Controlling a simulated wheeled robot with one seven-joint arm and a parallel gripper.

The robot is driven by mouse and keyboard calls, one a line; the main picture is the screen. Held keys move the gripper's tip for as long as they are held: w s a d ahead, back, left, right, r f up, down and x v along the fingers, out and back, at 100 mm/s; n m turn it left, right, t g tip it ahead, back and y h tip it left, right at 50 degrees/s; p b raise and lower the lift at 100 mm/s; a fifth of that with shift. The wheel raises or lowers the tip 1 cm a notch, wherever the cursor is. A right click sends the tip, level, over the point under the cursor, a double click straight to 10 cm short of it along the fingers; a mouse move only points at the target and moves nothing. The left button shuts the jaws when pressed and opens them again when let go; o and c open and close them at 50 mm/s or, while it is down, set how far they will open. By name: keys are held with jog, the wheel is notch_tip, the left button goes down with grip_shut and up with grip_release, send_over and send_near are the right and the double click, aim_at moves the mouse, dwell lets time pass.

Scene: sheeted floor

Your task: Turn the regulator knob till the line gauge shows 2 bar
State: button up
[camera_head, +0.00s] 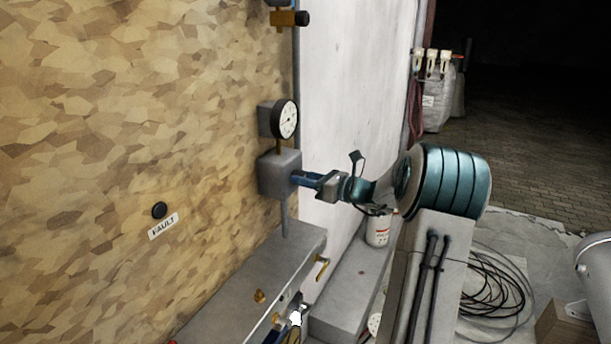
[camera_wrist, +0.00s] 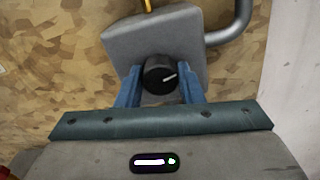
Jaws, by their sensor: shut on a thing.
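The regulator is a grey block (camera_head: 279,172) on a pipe by the wood-patterned wall. Its black round knob (camera_wrist: 160,75) with a white pointer line shows in the wrist view; the line points right and slightly up. My gripper (camera_head: 302,179) reaches the block from the right, its blue fingers on either side of the knob. In the wrist view my gripper (camera_wrist: 160,85) is shut on the knob. The line gauge (camera_head: 285,119), round with a white face and black rim, stands above the block. Its needle is too small to read.
A grey cabinet (camera_head: 265,275) with brass valves stands below the regulator. A black button (camera_head: 159,210) sits above a FAULT label (camera_head: 163,226) on the wall. A white bucket (camera_head: 378,229) and a coil of black cable (camera_head: 497,280) lie to the right.

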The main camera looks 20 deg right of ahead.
dwell(0.3)
jog(key=o, duration=1)
jog(key=shift+c, duration=0.2)
jog(key=b+v, duration=0.3)
jog(key=v, duration=1.1)
jog(key=shift+b, duration=0.35)
jog(key=shift+w+a, duration=0.1)
jog(key=shift+w, duration=0.05)
